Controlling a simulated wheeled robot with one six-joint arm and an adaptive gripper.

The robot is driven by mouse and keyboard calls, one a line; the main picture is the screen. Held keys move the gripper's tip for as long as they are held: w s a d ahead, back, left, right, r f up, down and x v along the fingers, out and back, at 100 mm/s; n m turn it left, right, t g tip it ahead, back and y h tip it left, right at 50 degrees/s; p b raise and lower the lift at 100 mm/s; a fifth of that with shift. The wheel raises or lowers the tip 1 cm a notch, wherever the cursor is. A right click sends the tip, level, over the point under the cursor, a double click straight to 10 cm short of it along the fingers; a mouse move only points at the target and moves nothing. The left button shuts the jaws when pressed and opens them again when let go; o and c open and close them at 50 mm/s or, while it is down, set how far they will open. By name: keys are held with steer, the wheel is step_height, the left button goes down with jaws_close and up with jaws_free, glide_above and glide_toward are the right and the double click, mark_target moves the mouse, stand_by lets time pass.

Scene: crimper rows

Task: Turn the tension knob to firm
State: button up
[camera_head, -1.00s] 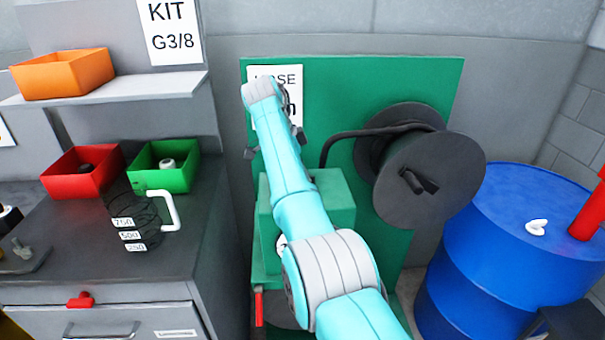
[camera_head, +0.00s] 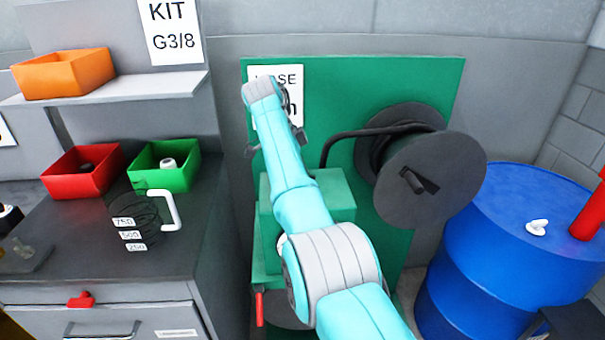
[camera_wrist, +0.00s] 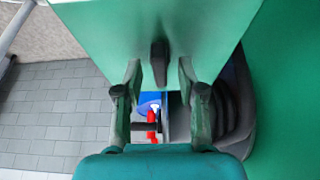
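A dark, narrow knob (camera_wrist: 159,62) stands out from the face of a green housing (camera_wrist: 110,30) in the wrist view. My gripper (camera_wrist: 159,70) is open, with one finger on each side of the knob and a visible gap on both sides. Whether the fingertips reach fully alongside the knob is hard to tell. In the head view the green housing (camera_head: 335,195) stands before a green back panel (camera_head: 400,80), and my arm hides the knob. No firm marking is readable.
A dark hose reel (camera_head: 430,180) with a crank handle is right of the housing. A blue drum (camera_head: 500,260) stands farther right.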

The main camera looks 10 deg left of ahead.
steer(key=shift+r, duration=0.15)
steer(key=v, duration=0.7)
steer(key=shift+a, duration=0.15)
